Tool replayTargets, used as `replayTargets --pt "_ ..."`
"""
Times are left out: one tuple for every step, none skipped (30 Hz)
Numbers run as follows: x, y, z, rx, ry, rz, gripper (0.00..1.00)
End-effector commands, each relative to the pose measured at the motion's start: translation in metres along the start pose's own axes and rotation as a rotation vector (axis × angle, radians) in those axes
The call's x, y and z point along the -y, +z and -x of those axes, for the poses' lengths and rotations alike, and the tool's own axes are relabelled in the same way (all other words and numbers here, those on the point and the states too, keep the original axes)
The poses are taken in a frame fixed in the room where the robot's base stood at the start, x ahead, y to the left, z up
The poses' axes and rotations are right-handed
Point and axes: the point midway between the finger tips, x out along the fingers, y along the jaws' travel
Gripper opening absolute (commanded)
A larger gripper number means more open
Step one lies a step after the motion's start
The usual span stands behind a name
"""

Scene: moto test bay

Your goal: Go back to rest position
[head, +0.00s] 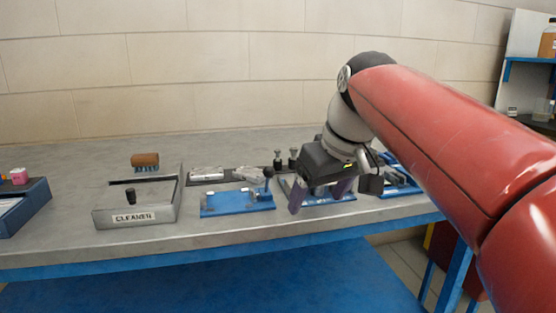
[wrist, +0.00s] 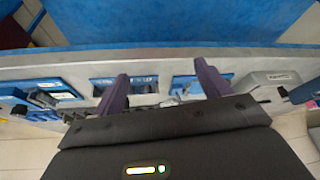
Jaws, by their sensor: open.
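My gripper (head: 320,196) hangs over the right part of the metal bench (head: 150,243) in the head view, at the end of my red arm. In the wrist view its two purple fingers (wrist: 162,85) are spread apart with nothing between them. A blue fixture (wrist: 130,82) lies behind the fingers in the wrist view. In the head view my gripper partly hides the blue fixture beneath it (head: 335,198). I cannot tell the exact height of the fingers above it.
A metal tray labelled CLEANER (head: 165,212), a brown brush (head: 145,161) and a blue fixture with a metal part (head: 237,203) stand left of my gripper. A blue bin (head: 28,212) is at far left. Another blue fixture (head: 402,187) is at right. Shelving (head: 528,60) stands behind my arm.

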Motion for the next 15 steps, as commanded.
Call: replayTargets --pt "-0.001 0.026 -0.004 -0.004 0.024 -0.051 0.76" --pt "-0.002 0.040 -0.008 -0.008 0.039 -0.081 0.76" --pt "-0.003 0.059 -0.014 -0.013 0.059 -0.120 0.76" --pt "-0.003 0.073 -0.019 -0.016 0.072 -0.149 0.76" --pt "-0.003 0.087 -0.024 -0.020 0.086 -0.177 0.76" --pt "-0.004 0.107 -0.032 -0.026 0.106 -0.214 0.76" --pt "-0.003 0.122 -0.038 -0.031 0.119 -0.240 0.76" --pt "-0.002 0.136 -0.045 -0.035 0.133 -0.266 0.76" --pt "-0.002 0.155 -0.054 -0.041 0.150 -0.299 0.76" --pt "-0.001 0.169 -0.061 -0.045 0.162 -0.320 0.76" --pt "0.000 0.181 -0.067 -0.050 0.172 -0.341 0.76" --pt "0.001 0.197 -0.076 -0.055 0.186 -0.366 0.76" --pt "0.002 0.207 -0.082 -0.060 0.195 -0.382 0.76" --pt "0.003 0.217 -0.087 -0.063 0.203 -0.397 0.76" --pt "0.004 0.228 -0.094 -0.067 0.211 -0.413 0.76"
